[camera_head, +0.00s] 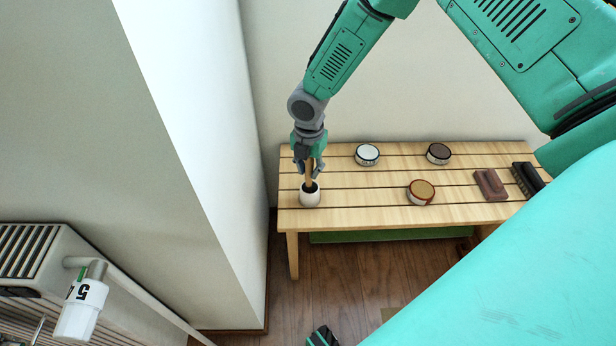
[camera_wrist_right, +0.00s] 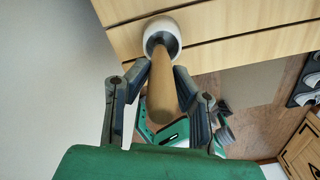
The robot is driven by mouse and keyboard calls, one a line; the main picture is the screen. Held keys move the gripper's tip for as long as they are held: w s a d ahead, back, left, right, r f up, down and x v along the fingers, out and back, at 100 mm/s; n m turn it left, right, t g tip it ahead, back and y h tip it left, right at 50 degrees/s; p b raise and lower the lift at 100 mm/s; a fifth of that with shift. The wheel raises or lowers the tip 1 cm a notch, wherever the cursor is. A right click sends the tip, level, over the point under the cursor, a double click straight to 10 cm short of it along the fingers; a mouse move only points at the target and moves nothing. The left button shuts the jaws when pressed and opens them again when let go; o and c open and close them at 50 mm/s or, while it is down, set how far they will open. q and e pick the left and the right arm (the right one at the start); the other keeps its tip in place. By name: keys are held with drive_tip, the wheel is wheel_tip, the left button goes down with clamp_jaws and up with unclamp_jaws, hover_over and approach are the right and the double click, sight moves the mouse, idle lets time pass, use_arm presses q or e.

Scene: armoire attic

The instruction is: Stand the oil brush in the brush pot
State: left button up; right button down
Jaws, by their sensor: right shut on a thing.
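The oil brush (camera_head: 309,174) has a plain wooden handle. My right gripper (camera_head: 309,165) is shut on this handle, above the brush pot. The brush pot (camera_head: 309,198) is a small white round cup with a dark inside, at the left end of the slatted bench. In the right wrist view, the handle (camera_wrist_right: 168,82) runs between the fingers to the mouth of the brush pot (camera_wrist_right: 164,22). The brush's far end is inside the mouth and its bristles are hidden. In the head view the brush looks nearly upright. My left gripper is not in view.
A white wall panel (camera_head: 200,120) stands close left of the bench.

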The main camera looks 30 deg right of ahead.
wheel_tip(320, 180, down, 2)
drive_tip(key=shift+f, duration=0.15)
drive_tip(key=shift+s+d, duration=0.1)
drive_tip(key=shift+d, duration=0.1)
drive_tip(key=c, duration=1.4)
unclamp_jaws()
drive_tip(key=shift+d+f, duration=0.1)
